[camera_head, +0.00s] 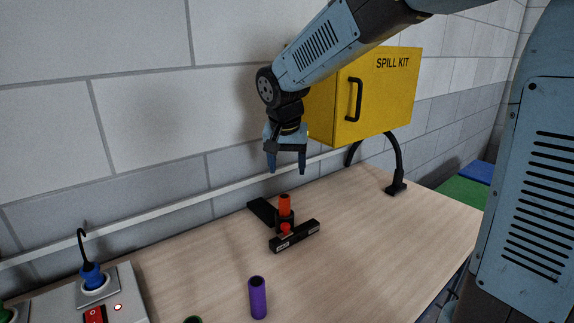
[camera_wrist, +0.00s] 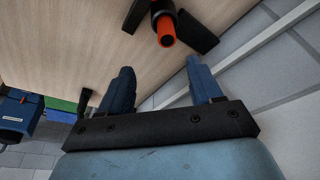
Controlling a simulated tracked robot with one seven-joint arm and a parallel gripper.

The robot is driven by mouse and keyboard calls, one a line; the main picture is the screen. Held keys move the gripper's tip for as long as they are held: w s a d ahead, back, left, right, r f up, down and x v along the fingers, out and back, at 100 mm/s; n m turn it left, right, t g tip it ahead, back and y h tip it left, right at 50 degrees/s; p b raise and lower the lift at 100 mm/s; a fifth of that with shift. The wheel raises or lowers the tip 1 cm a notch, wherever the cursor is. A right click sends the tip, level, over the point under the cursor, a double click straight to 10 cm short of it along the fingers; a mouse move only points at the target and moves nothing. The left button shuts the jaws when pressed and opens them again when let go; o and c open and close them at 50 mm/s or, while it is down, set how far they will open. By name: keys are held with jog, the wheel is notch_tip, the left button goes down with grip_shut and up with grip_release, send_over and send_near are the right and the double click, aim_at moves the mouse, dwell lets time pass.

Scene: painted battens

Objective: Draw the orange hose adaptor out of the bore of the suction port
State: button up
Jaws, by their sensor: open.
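The orange hose adaptor (camera_head: 285,204) stands upright in the black suction port (camera_head: 285,222) on the wooden bench. In the wrist view the adaptor (camera_wrist: 166,34) shows end-on at the top, with dark parts of the port (camera_wrist: 198,32) around it. My gripper (camera_head: 287,170) hangs above the adaptor, fingers pointing down, open and empty. In the wrist view my gripper's two blue fingers (camera_wrist: 160,74) are apart, with the adaptor beyond their tips. How deep the adaptor sits in the bore is hidden.
A purple cylinder (camera_head: 258,297) stands nearer. A grey socket box (camera_head: 122,295) is at left. A yellow spill kit cabinet (camera_head: 375,95) hangs behind at right. The bench (camera_head: 370,230) is clear at right.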

aim_at(284, 196)
jog(key=x, duration=0.9)
jog(key=a+x, duration=0.1)
jog(key=x, duration=0.4)
jog(key=shift+w+f, duration=0.25)
jog(key=c, duration=1)
jog(key=shift+c, duration=0.3)
jog(key=shift+s+r, duration=0.1)
jog(key=shift+r, duration=2.8)
jog(key=shift+r, duration=0.1)
jog(key=shift+r, duration=1.45)
